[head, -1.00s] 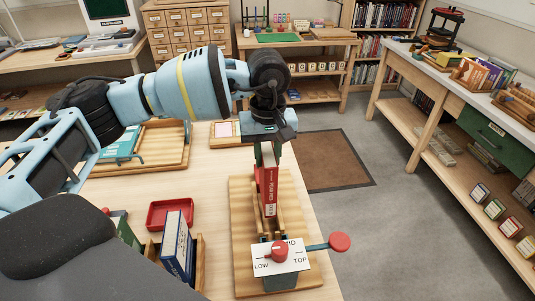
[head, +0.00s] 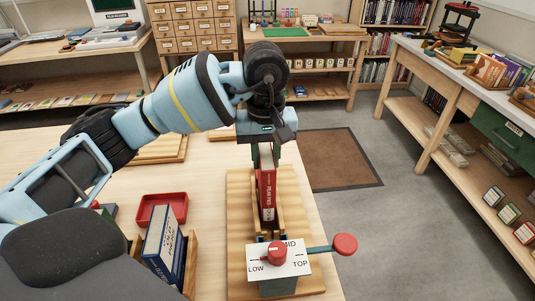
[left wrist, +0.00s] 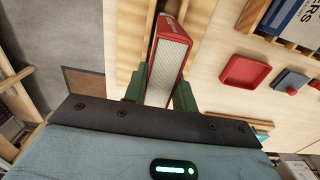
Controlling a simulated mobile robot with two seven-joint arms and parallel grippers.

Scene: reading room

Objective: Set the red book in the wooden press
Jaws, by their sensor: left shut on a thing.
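The red book (head: 267,193) stands upright, spine towards me, between the wooden rails of the wooden press (head: 238,235) on the table. My left gripper (head: 265,155) is above the press and shut on the book's upper far part. In the left wrist view the red book (left wrist: 167,60) sits between the green fingers of my left gripper (left wrist: 160,97), its pale page edge facing the camera. I cannot tell whether the book's lower edge touches the press floor. A LOW-MID-TOP plate with a red knob (head: 278,252) and a red-ended lever (head: 344,244) are at the press's front. My right gripper is not in view.
A blue book (head: 163,245) stands in a wooden holder left of the press. A red tray (head: 162,209) lies behind it. The table's right edge runs close beside the press, with open floor beyond.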

